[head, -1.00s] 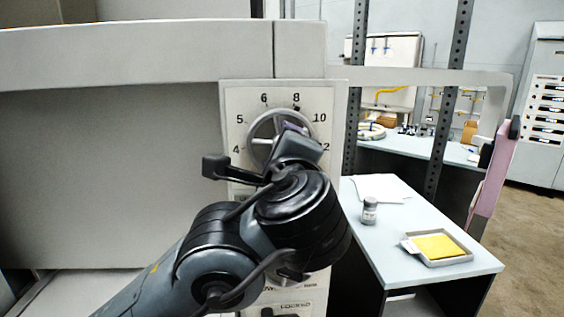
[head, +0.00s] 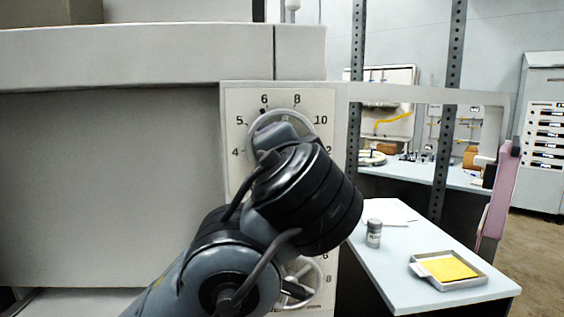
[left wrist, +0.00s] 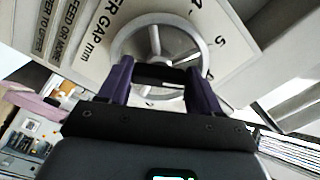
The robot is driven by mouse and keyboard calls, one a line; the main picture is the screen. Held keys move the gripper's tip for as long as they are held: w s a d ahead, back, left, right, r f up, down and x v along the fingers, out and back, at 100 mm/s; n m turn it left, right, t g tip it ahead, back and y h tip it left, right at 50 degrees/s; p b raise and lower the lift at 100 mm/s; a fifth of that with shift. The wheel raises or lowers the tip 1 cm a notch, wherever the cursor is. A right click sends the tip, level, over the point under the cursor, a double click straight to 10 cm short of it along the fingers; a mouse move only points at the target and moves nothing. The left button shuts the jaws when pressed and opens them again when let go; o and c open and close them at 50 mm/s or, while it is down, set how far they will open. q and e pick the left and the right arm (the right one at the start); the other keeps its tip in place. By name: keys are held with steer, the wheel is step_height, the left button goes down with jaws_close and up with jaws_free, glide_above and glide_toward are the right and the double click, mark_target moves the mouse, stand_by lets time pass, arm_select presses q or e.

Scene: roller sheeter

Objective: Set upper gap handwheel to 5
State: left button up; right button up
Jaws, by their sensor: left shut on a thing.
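The upper gap handwheel (head: 257,122) is a silver spoked wheel on a white dial panel (head: 234,175) with numbers around it. Its black mark sits just beside the 6, on the 5 side. My left gripper (head: 278,133) is in front of the wheel and hides most of it in the head view. In the left wrist view the wheel's rim (left wrist: 117,45) and spokes show beyond the purple fingers of my left gripper (left wrist: 160,82). The fingers are shut on the wheel's dark handle (left wrist: 158,74). My right gripper is out of view.
A lower handwheel (head: 316,270) is partly hidden behind my left arm. On the right, a side table (head: 400,285) holds a small jar (head: 374,233) and a tray (head: 470,284) with a yellow sheet. A large grey machine body (head: 110,180) fills the left.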

arm_select(q)
steer(key=shift+f+n+b, duration=0.1)
steer(key=shift+n+b, duration=1.2)
steer(key=shift+n, duration=1.6)
steer(key=o, duration=1.1)
steer(key=shift+c, duration=0.2)
steer(key=shift+s, duration=0.15)
